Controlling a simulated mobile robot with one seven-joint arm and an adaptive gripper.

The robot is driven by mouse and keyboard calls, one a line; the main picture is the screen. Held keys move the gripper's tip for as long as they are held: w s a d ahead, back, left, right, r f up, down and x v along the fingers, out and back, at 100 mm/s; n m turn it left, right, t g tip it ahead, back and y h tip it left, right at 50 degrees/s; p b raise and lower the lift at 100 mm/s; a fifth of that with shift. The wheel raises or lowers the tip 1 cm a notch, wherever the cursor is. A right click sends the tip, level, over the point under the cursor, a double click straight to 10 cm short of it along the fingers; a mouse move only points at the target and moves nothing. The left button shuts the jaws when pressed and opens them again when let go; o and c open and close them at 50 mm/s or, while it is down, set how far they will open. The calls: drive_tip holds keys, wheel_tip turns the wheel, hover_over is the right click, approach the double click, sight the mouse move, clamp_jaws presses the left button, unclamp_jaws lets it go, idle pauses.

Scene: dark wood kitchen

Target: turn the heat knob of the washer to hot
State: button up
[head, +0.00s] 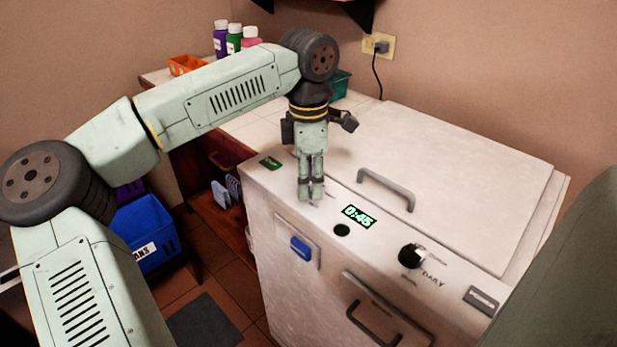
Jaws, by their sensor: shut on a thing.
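The washer (425,160) is a white top-loading machine with its lid closed. My gripper (311,194) points straight down at the left part of the control panel along the washer's front top edge. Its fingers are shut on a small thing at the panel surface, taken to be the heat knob. The fingers hide that knob, so its setting cannot be read. A black knob (411,256) marked DAILY stands further right on the panel, apart from my gripper. A green display (359,216) reads 0:45, with a dark round button (342,231) beside it.
A grey lid handle (387,188) rises close to the right of my gripper. On the front are a blue-latched hatch (299,248) and a door handle (373,325). Bottles (234,39) and an orange bin (186,65) stand behind my arm. A blue bin (146,232) sits at left.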

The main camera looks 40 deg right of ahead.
drive_tip(key=shift+m, duration=0.7)
drive_tip(key=o, duration=1.1)
drive_tip(key=shift+o, duration=0.2)
drive_tip(key=shift+r, duration=0.15)
wheel_tip(320, 180, up, 12)
